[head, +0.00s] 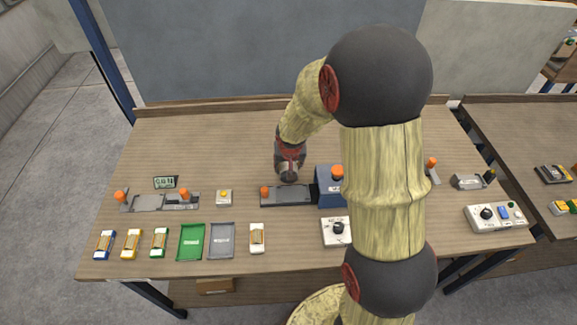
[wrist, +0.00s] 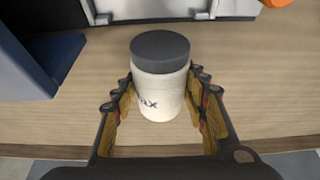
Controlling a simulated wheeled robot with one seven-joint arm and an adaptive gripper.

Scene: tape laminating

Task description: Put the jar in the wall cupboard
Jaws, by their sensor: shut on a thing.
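The jar (wrist: 159,92) is white with a dark grey lid and dark lettering ending in "AX". In the wrist view it stands between the two fingers of my gripper (wrist: 161,84), which is shut on its sides. In the head view my gripper (head: 289,168) points down over the middle of the workbench, just behind a grey fixture with an orange knob. The jar cannot be made out clearly there. I cannot tell whether the jar's base touches the bench. No wall cupboard can be made out in either view.
The wooden workbench (head: 230,130) is clear at its back left. A blue machine (head: 329,187) stands right of my gripper. The grey fixture (head: 287,196) is in front of it. Green (head: 190,243) and grey (head: 222,241) trays and several small items line the front. A grey panel (head: 220,50) stands behind.

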